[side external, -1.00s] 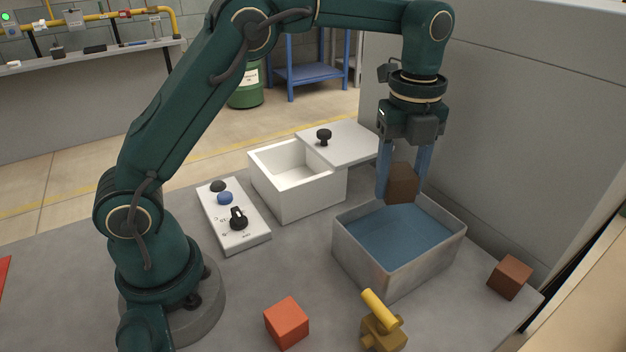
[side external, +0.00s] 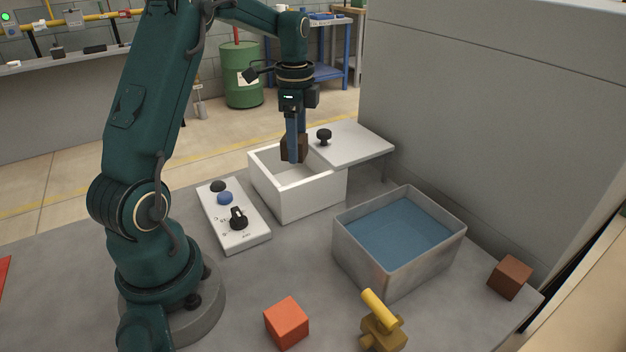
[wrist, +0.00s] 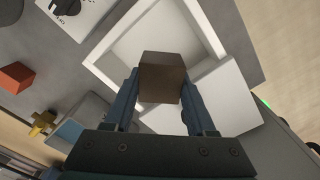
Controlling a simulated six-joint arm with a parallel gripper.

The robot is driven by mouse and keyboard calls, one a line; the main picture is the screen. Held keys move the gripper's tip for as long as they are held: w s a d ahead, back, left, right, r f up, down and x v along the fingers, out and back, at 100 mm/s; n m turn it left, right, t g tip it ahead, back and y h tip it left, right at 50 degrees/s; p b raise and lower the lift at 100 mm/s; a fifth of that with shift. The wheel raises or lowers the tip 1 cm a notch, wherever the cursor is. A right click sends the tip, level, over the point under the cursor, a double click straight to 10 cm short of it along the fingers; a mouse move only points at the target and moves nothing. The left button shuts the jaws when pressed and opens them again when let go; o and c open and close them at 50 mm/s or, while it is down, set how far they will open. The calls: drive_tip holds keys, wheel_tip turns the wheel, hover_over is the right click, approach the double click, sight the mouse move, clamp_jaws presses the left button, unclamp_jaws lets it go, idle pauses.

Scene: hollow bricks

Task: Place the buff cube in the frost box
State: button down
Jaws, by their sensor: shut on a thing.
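My gripper (side external: 294,158) is shut on a brown cube (side external: 302,149), held over the opening of the white box. The held cube (wrist: 161,78) also shows between the two fingers in the wrist view, with the box interior behind it. The white box (side external: 300,200), which I take as the frost box, is open on its left part. Its flat white lid (side external: 355,143) with a black knob covers or overhangs its right side. The cube looks dark brown rather than buff. In the side view a finger hides part of it, and its exact height above the rim is hard to tell.
A grey bin with a blue inside (side external: 350,245) stands to the right of the box. A control panel (side external: 240,238) with knobs is to its left. An orange cube (side external: 287,322), a yellow valve (side external: 383,328) and another brown cube (side external: 510,277) stand in front and at right.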

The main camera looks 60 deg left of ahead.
wheel_tip(320, 180, down, 7)
drive_tip(key=shift+f, duration=0.2)
drive_tip(key=shift+f, duration=0.1)
drive_tip(key=shift+f, duration=0.15)
drive_tip(key=c, duration=0.5)
unclamp_jaws()
